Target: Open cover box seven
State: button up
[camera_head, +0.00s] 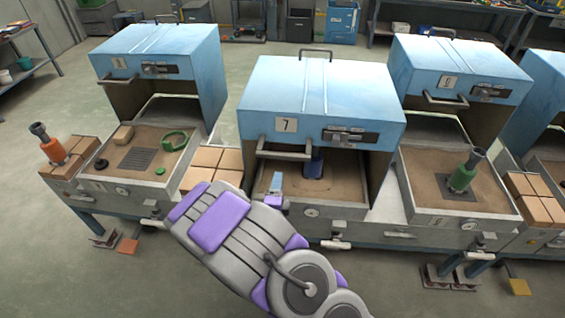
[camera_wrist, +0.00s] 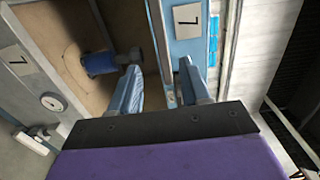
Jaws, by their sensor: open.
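Cover box seven (camera_head: 320,85) is the middle blue cover, with a "7" plate on its front; the plate also shows in the wrist view (camera_wrist: 187,20). Its front is partly raised above a sandy tray (camera_head: 345,205), leaving a gap. A metal bar handle (camera_head: 285,152) juts from its lower left front. My gripper (camera_head: 276,183) is just below this handle in the head view. In the wrist view my gripper (camera_wrist: 160,68) is open, its two fingers spread toward the cover's front edge. I cannot tell whether either finger touches the handle.
A dark blue cylinder (camera_head: 314,165) stands in tray seven under the cover. Neighbouring blue covers stand left (camera_head: 160,55) and right (camera_head: 460,70) over trays. Brick stacks (camera_head: 212,168) sit between boxes. The floor in front is mostly clear.

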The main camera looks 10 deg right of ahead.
aim_at(282, 159)
jog(key=shift+b+x, duration=3.2)
jog(key=shift+x, duration=3.25)
jog(key=shift+f, duration=0.1)
grip_shut()
